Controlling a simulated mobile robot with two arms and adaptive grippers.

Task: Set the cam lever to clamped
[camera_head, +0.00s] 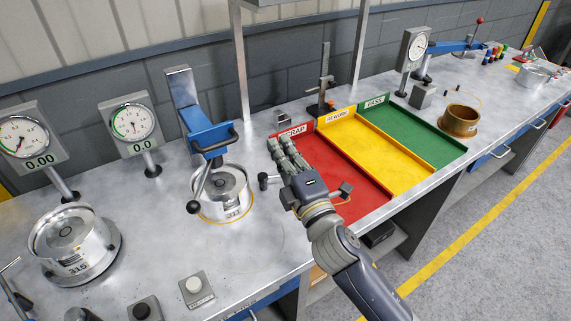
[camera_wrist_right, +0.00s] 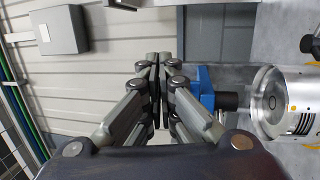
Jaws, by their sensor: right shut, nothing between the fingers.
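A blue press fixture (camera_head: 208,136) stands on the bench left of centre. A lever with a black ball knob (camera_head: 193,207) slants down at its front; I take this as the cam lever, but cannot tell its setting. A silver clutch drum (camera_head: 220,187) sits under the fixture. My right gripper (camera_head: 279,148) is over the red tray's left part, right of the fixture and apart from the lever. In the wrist view its fingers (camera_wrist_right: 155,75) are shut and empty, with the blue fixture part (camera_wrist_right: 205,88) and the silver drum (camera_wrist_right: 268,103) beyond. My left gripper is not in view.
Red (camera_head: 365,202), yellow (camera_head: 399,176) and green (camera_head: 440,150) trays lie right of the fixture. Dial gauges (camera_head: 131,124) and another drum (camera_head: 70,240) stand at left. A blue device with a red knob (camera_head: 480,20) is far right.

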